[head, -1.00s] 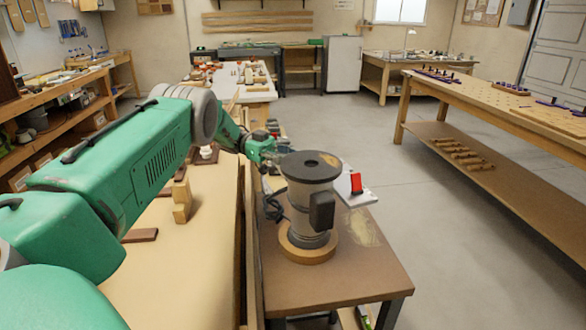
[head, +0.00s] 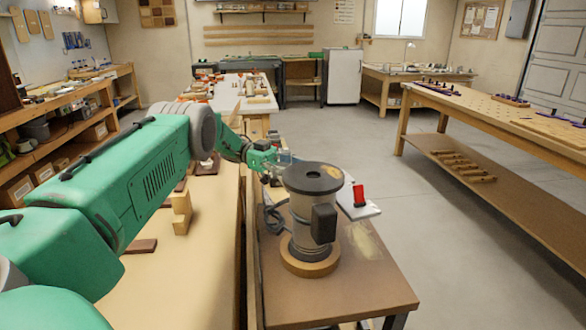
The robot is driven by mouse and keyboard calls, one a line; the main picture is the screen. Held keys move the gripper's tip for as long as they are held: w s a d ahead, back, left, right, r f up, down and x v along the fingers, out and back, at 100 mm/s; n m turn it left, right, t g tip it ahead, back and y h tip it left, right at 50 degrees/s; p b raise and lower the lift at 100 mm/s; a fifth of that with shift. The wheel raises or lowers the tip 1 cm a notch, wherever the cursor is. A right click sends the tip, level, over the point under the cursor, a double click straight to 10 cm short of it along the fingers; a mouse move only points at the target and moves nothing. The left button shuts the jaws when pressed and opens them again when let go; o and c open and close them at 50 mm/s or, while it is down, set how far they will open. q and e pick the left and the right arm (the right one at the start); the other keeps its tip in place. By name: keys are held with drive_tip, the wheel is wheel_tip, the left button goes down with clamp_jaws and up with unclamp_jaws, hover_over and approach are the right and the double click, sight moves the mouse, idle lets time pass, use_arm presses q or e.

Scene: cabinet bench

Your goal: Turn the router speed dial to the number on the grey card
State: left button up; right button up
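The router (head: 301,226) stands upright on a round wooden base (head: 309,262) on a small brown table. It has a dark top and a black box on its right side. I cannot make out its speed dial or any number. My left gripper (head: 277,163) is at the far left side of the router's top, partly hidden behind it; I cannot tell whether it touches or is open. I cannot identify a grey card. My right gripper is not in view.
A pale plate (head: 360,210) with a red block (head: 359,195) lies behind the router, at the right. A dark cord (head: 273,218) curls at its left. A long bench with wooden pieces (head: 181,212) runs along the left. The small table's front (head: 345,300) is clear.

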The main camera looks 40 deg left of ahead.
use_arm(q)
wheel_tip(320, 180, up, 10)
drive_tip(key=shift+w+a+f, duration=0.1)
idle(0.4)
